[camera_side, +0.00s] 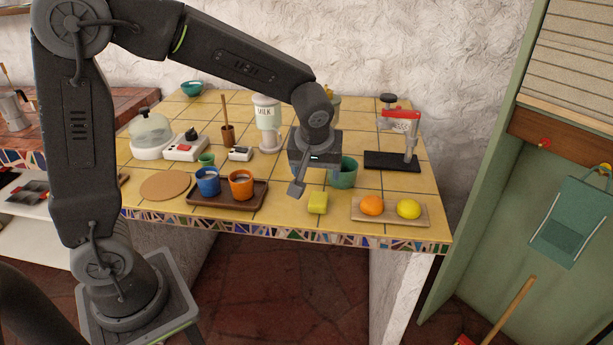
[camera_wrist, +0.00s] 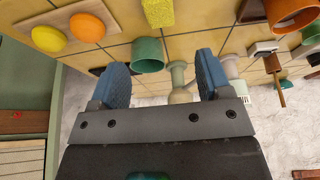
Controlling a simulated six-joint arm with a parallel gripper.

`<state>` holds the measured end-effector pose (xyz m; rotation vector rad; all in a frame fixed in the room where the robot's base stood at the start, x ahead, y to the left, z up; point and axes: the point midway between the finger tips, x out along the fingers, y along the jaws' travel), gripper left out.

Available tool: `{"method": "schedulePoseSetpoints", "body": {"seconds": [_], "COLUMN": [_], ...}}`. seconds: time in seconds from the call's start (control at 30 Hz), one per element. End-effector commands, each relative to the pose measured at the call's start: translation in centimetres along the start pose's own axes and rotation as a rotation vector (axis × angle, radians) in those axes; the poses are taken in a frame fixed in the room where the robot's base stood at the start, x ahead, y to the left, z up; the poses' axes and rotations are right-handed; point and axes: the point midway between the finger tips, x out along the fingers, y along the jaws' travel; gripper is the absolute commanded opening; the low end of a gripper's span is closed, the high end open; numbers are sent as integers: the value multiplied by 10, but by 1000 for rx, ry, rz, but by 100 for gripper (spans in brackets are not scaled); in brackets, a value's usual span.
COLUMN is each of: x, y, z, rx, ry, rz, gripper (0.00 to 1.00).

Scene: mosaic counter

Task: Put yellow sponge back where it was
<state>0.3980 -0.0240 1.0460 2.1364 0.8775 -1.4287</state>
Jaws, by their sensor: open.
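The yellow sponge (camera_side: 318,203) stands on the yellow tiled counter (camera_side: 300,217) near its front edge, between the brown tray and the fruit board. It also shows at the top of the wrist view (camera_wrist: 158,12). My gripper (camera_side: 297,188) is above the counter, to the left of the sponge in the side view and apart from it. In the wrist view its two blue fingers (camera_wrist: 163,78) are spread with nothing between them. The sponge lies beyond the fingertips there.
A board (camera_side: 390,219) with an orange (camera_side: 372,205) and a lemon (camera_side: 409,209) lies right of the sponge. A green cup (camera_side: 344,173) stands behind it. A brown tray (camera_side: 226,204) holds a blue cup (camera_side: 207,182) and an orange cup (camera_side: 241,185) on the left.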

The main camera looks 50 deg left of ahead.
Motion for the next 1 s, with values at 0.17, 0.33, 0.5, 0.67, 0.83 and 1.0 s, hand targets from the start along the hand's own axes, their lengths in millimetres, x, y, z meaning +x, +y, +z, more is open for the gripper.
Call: {"method": "schedulePoseSetpoints", "body": {"seconds": [0.17,0.33,0.5,0.67,0.83,1.0], "x": [-36,-85,-116,-127,-130,-130], "y": [-21,-60,-94,-112,-119,-119], "z": [10,40,78,104,114,115], "rx": [92,291,499,639,701,707], "ry": [-1,5,38,75,93,94], "rz": [47,143,244,308,333,334], "gripper": [71,71,71,71,71,71]}}
